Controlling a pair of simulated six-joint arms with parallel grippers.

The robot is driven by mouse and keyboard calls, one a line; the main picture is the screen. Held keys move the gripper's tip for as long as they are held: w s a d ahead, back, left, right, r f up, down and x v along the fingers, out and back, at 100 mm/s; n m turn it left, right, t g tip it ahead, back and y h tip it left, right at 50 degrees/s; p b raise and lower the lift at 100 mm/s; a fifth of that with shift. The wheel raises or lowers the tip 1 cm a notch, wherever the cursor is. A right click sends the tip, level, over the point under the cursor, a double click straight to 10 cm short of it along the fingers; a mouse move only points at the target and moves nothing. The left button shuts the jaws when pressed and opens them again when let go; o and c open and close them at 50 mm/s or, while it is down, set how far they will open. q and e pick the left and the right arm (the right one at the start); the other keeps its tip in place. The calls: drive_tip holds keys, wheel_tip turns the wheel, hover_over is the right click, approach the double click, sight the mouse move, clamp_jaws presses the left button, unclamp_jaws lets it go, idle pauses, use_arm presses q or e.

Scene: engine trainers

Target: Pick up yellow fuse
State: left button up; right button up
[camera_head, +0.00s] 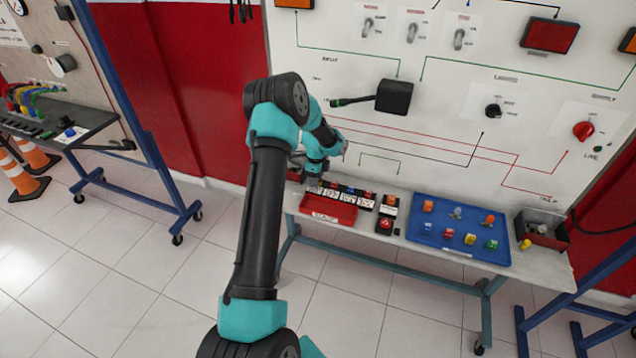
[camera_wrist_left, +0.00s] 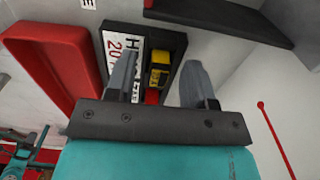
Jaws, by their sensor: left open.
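A yellow fuse (camera_wrist_left: 160,77) sits in a black holder beside a white label in the left wrist view, with a small red part just below it. My left gripper (camera_wrist_left: 161,62) is open, with one finger on each side of the fuse as seen from the wrist. I cannot tell how far the fingertips are from it. In the head view my left gripper (camera_head: 318,172) is at the left end of the table, by the row of labelled holders. The fuse is not clearly visible there. My right gripper is not in view.
A red tray (camera_head: 327,209) lies in front of the holders and also shows in the left wrist view (camera_wrist_left: 55,65). A blue tray (camera_head: 470,253) with several coloured pieces and a dark bin (camera_head: 548,232) stand to the right. The white panel (camera_head: 440,120) rises behind.

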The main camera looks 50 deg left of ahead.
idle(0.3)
use_arm(q)
clamp_jaws()
idle(0.3)
drive_tip(key=shift+r, duration=0.5)
wheel_tip(320, 180, up, 3)
drive_tip(key=shift+d+f, duration=0.1)
drive_tip(key=s+d, duration=0.3)
drive_tip(key=d, duration=0.1)
drive_tip(key=s+d, duration=0.4)
drive_tip(key=s+d+r, duration=0.1)
drive_tip(key=s+d, duration=0.2)
drive_tip(key=d, duration=0.1)
drive_tip(key=shift+s+r, duration=0.1)
drive_tip(key=shift+s, duration=0.1)
drive_tip(key=shift+r, duration=0.2)
drive_tip(key=shift+r, duration=2.8)
